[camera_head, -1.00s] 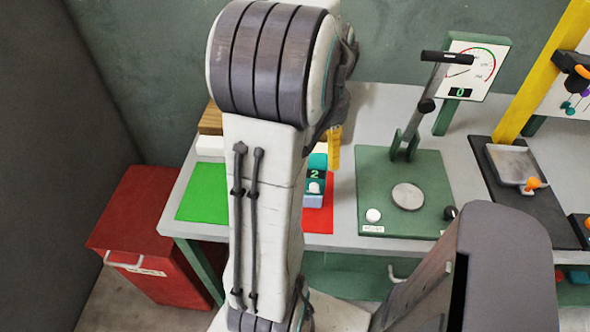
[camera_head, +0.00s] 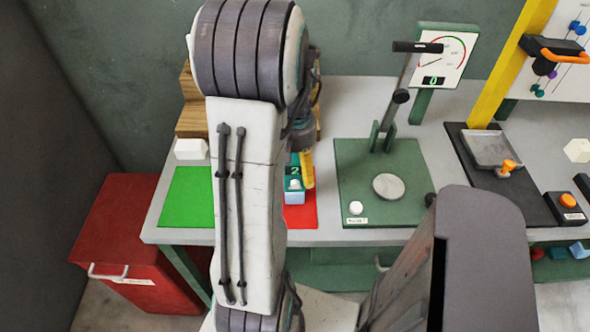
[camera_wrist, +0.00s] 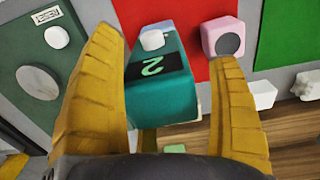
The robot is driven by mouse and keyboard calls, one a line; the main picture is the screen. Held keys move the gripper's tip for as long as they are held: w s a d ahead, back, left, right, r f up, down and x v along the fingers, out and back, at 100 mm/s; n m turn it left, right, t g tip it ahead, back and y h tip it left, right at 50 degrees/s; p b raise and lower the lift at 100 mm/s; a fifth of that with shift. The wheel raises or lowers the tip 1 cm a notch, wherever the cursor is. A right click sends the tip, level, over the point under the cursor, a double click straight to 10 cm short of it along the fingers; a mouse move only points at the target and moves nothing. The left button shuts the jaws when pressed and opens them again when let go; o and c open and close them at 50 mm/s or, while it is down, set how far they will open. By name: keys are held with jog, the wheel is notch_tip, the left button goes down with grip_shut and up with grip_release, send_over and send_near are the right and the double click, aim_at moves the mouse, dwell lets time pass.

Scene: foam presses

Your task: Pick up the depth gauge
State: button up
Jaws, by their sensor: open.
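The depth gauge is a teal block (camera_head: 295,186) with a dark display reading 2 and a white button. It stands on the red mat (camera_head: 309,217). In the wrist view the gauge (camera_wrist: 163,95) lies between the two yellow fingers of my gripper (camera_wrist: 165,50). My gripper is open, with a gap visible on the right side of the gauge; whether the left finger touches it I cannot tell. In the head view one yellow finger (camera_head: 308,170) shows just right of the gauge; my arm hides the rest.
A pink block (camera_wrist: 223,38) with a dark round face is beside the gauge. A green mat (camera_head: 190,196) and a white block (camera_head: 190,149) lie left. The green press (camera_head: 381,182) stands right, with its lever upright. Wooden steps (camera_head: 192,108) are behind my arm.

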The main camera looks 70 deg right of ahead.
jog(key=shift+f, duration=0.3)
jog(key=shift+c, duration=0.4)
jog(key=c, duration=1.3)
jog(key=shift+r, duration=0.1)
